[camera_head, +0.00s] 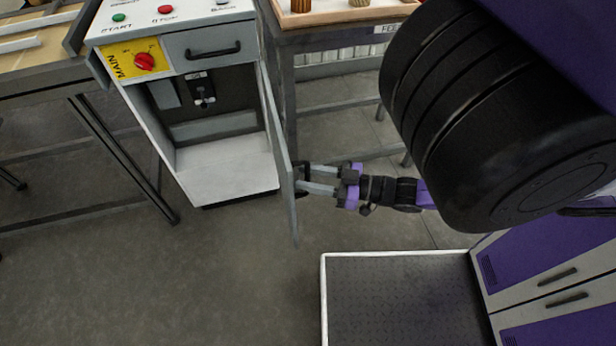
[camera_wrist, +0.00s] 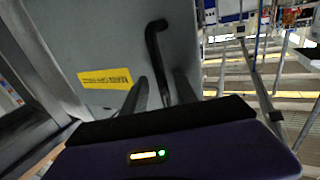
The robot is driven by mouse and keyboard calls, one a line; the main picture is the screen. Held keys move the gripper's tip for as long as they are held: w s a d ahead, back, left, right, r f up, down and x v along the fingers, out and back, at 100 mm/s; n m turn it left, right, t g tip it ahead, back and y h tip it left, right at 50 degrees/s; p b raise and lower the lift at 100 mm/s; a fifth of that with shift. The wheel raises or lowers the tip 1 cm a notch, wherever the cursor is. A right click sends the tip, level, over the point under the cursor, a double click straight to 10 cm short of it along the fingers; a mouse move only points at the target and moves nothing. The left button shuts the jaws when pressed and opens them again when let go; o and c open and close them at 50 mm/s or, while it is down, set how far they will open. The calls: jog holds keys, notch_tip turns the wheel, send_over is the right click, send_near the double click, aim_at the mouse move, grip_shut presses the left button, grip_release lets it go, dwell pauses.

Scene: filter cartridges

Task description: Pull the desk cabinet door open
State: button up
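The desk cabinet (camera_head: 160,105) is a grey-white box with START and STOP buttons on top, a red MAIN knob and a drawer. Its grey door (camera_head: 280,150) stands wide open, swung out from the right side, so the interior shows. My gripper (camera_head: 303,179) is at the outer face of the door near its free edge. In the wrist view the door (camera_wrist: 110,40) carries a yellow label and a black bar handle (camera_wrist: 154,42). The two fingers of my gripper (camera_wrist: 162,85) lie on either side of the handle, apart, with gaps visible beside it.
A work table (camera_head: 345,14) with a wooden tray stands behind the door. Another table (camera_head: 45,75) is at the left. A dark platform with a white rim (camera_head: 323,300) lies at the lower right. Floor in front of the cabinet is clear.

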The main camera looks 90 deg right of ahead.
jog(key=shift+s+a, duration=0.1)
jog(key=v, duration=0.7)
jog(key=shift+s, duration=0.3)
dwell(0.4)
